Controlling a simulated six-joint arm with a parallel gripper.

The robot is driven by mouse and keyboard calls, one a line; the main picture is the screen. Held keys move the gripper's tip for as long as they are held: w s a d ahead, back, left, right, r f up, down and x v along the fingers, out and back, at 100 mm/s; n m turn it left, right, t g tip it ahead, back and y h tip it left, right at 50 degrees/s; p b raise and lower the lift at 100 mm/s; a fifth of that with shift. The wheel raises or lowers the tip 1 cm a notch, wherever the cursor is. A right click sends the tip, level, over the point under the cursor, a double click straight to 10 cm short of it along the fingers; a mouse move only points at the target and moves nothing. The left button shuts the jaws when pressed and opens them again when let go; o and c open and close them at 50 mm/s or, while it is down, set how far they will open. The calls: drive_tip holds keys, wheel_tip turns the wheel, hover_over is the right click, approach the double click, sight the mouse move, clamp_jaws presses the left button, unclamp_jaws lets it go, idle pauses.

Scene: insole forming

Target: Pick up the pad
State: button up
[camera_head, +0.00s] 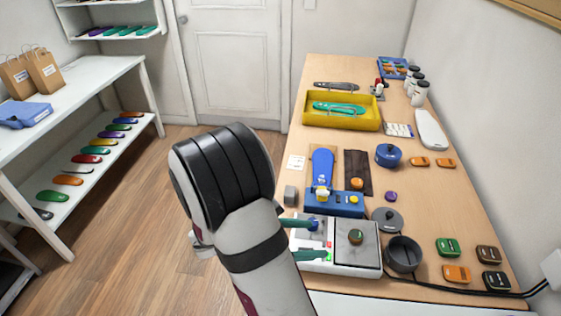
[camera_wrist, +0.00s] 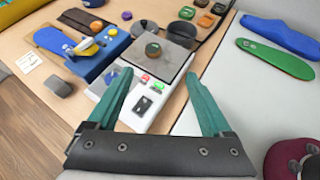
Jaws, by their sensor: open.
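My gripper (camera_head: 322,240) is open and empty, its teal fingers over the white heater unit with the grey plate; it also shows in the wrist view (camera_wrist: 160,75). An orange round piece (camera_head: 357,183) lies on a dark brown strip, and a purple one (camera_head: 390,196) lies on the table. I cannot tell for certain which piece is the pad.
The blue press (camera_head: 334,204) with a blue insole form stands behind the heater unit. A dark pot (camera_head: 403,254) and its grey lid (camera_head: 387,219) are right of it. Several coloured blocks lie at the right. A yellow tray (camera_head: 370,125) with a green insole is farther back.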

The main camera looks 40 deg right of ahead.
sight(355, 234)
drive_tip(key=shift+n+t, duration=0.3)
drive_tip(key=shift+n, duration=0.3)
drive_tip(key=x, duration=1.1)
drive_tip(key=w+x, duration=0.1)
drive_tip(key=x, duration=0.4)
drive_tip(key=shift+w+d+f, duration=0.1)
drive_tip(key=shift+f, duration=0.3)
clamp_jaws()
drive_tip(key=shift+r, duration=0.55)
wheel_tip(355, 234, up, 3)
drive_tip(key=shift+h, duration=0.3)
drive_tip(key=s+d+r, duration=0.1)
drive_tip(key=s+r, duration=0.6)
drive_tip(key=s, duration=0.4)
drive_tip(key=shift+s, duration=0.35)
drive_tip(key=shift+d, duration=0.1)
